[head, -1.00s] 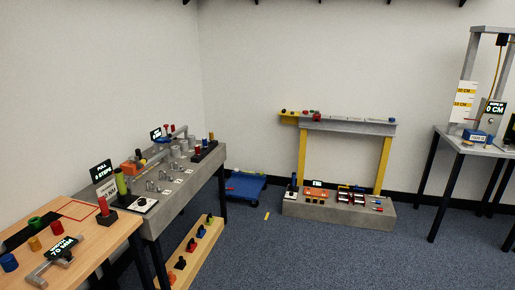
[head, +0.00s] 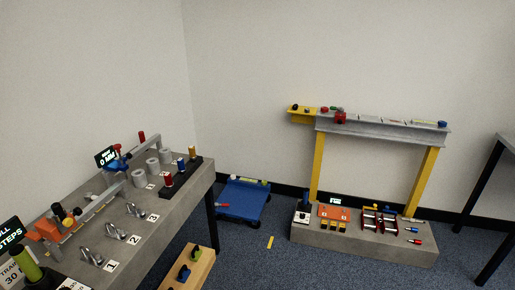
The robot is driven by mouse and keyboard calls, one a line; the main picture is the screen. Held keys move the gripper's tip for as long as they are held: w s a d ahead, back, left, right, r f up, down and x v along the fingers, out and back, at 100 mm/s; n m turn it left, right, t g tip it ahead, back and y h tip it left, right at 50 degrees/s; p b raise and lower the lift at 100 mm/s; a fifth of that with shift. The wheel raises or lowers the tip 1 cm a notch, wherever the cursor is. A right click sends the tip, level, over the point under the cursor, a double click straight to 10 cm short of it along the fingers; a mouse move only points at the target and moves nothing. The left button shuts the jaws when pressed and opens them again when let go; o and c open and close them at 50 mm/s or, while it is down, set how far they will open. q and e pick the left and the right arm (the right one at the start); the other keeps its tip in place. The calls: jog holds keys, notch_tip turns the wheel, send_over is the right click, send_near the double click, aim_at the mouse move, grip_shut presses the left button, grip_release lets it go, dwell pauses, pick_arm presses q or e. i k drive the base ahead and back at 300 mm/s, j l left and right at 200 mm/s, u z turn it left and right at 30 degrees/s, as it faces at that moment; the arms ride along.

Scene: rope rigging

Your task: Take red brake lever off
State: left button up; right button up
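A small red lever-like piece (head: 222,205) shows at the left front of a low blue cart (head: 246,208) on the floor. It is too small to tell how it is attached, or for certain that it is the brake lever. Small items lie along the cart's back edge. Neither of my grippers is in view.
A grey bench (head: 185,205) with shackles, cylinders and coloured pegs fills the left. A wooden rack (head: 197,262) stands below it. A yellow-legged beam stand (head: 318,165) on a grey plinth (head: 365,245) stands right of the cart. Carpet (head: 262,268) before the cart is mostly clear.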

aim_at(217, 205)
jog(key=i+u, duration=0.15)
jog(key=i, duration=0.3)
jog(key=i+l+u, duration=0.2)
jog(key=i, duration=0.2)
jog(key=i+l+u, duration=0.15)
jog(key=i, duration=0.3)
jog(key=i+l+u, duration=0.15)
jog(key=u, duration=0.3)
jog(key=i+l+u, duration=0.1)
jog(key=u, duration=0.4)
jog(key=l+u, duration=0.3)
jog(key=u, duration=0.15)
jog(key=i+l+u, duration=0.25)
jog(key=l, duration=1)
jog(key=l+u, duration=0.2)
jog(key=l, duration=1.05)
jog(key=k, duration=0.05)
